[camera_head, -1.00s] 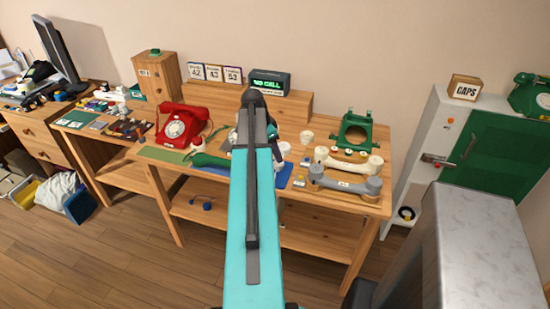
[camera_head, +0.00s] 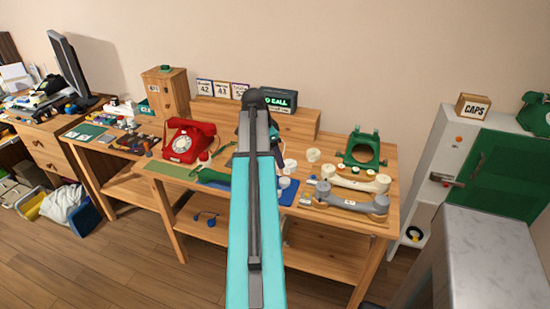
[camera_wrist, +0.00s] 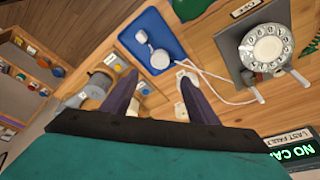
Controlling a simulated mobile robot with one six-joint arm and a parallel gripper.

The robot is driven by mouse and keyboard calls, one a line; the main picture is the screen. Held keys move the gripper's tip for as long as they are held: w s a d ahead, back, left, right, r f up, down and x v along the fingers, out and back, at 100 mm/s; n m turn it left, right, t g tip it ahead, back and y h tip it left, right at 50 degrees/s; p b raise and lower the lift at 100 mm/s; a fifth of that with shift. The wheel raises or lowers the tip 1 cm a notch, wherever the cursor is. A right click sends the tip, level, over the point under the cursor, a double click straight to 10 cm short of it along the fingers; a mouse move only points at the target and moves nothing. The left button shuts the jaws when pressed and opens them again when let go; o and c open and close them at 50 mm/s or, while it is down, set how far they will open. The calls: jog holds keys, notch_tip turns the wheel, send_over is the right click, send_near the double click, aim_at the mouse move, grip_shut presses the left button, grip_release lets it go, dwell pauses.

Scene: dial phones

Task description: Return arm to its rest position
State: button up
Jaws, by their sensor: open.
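My arm, teal with a dark top strip, reaches from the bottom middle of the head view over the wooden workbench (camera_head: 345,224). It hides part of the bench middle and most of my gripper there. In the wrist view my gripper (camera_wrist: 160,88) has its two dark fingers spread apart with nothing held between them. Past the fingertips lie a blue mat (camera_wrist: 150,38) with white round parts and a white cord (camera_wrist: 225,97). A phone with a pale dial (camera_wrist: 266,48) lies to the right of the fingers.
A red phone (camera_head: 187,141), green phone shell (camera_head: 365,149), cream handset (camera_head: 357,178) and grey handset (camera_head: 350,198) crowd the bench. A NO CALL display (camera_head: 280,100) stands behind. A grey-white cabinet with a green door (camera_head: 497,168) is right; a marble-topped block (camera_head: 488,235) is front right.

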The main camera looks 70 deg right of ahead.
dwell(0.5)
jog(key=w+a+f+n+t, duration=0.1)
jog(key=w+a+f+n, duration=0.55)
jog(key=w+a, duration=0.45)
jog(key=w+a+f+n+t, duration=0.1)
jog(key=w+a+f+n, duration=0.5)
jog(key=w+a, duration=0.55)
jog(key=w+a+f+n+y, duration=0.1)
jog(key=w+a+f+n, duration=0.2)
jog(key=a, duration=0.7)
jog(key=w+a+f+n, duration=0.25)
jog(key=a+f, duration=0.25)
jog(key=a, duration=0.5)
jog(key=w+a+f+n+y, duration=0.1)
jog(key=a+f+n, duration=0.35)
jog(key=a, duration=0.55)
jog(key=s+a+f+n, duration=0.2)
jog(key=a+f+n, duration=0.2)
jog(key=a, duration=0.8)
jog(key=s+f+g, duration=0.2)
jog(key=s+f, duration=0.7)
jog(key=s, duration=0.4)
jog(key=s+f+g, duration=0.3)
jog(key=s+f, duration=0.6)
jog(key=s, duration=0.4)
jog(key=shift+s+g+y, duration=0.15)
jog(key=shift+g+y, duration=0.15)
